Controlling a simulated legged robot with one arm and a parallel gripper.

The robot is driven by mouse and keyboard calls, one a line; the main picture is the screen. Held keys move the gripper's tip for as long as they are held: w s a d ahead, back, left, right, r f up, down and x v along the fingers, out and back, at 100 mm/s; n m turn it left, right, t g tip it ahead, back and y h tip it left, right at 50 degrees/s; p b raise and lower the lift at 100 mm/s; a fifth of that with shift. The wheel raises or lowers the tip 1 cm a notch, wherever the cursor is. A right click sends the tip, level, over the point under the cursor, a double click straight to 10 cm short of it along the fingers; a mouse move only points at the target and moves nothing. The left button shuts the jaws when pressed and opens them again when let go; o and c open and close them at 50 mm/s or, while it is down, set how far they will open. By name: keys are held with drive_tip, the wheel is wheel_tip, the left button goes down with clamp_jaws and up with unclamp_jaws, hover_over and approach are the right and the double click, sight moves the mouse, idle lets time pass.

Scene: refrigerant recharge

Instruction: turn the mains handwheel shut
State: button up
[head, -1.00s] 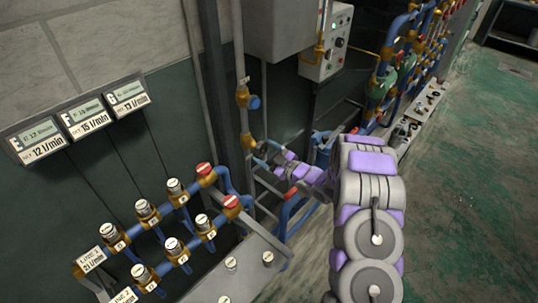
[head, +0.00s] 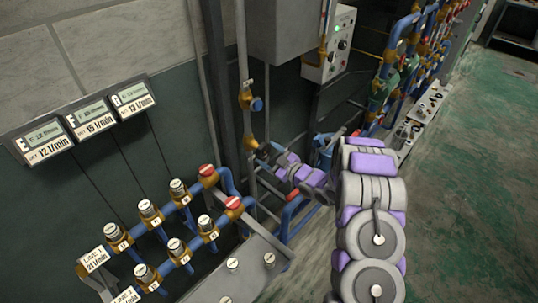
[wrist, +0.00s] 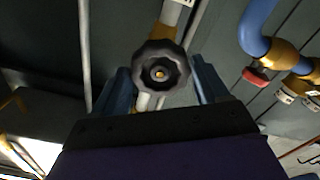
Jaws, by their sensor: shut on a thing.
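The mains handwheel (wrist: 160,73) is a dark, lobed wheel with a brass centre. In the wrist view it sits between the two blue fingers of my gripper (wrist: 160,88), which flank its rim left and right. A pale pipe with a brass fitting runs behind it. In the head view my gripper (head: 267,151) is at the brass valve (head: 250,142) low on the vertical pipe. The wheel is mostly hidden there, and its angle cannot be read. My gripper is shut on the wheel.
A blue knob (head: 256,104) sits higher on the same pipe. Blue pipes with red caps (head: 207,170) and several silver-topped valves stand at lower left. A grey control box (head: 329,45) hangs above. Green floor (head: 470,180) is open at right.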

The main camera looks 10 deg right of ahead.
drive_tip(key=o, duration=1.1)
drive_tip(key=shift+f, duration=0.1)
drive_tip(key=shift+c, duration=0.2)
drive_tip(key=b+v, duration=0.1)
drive_tip(key=v, duration=0.6)
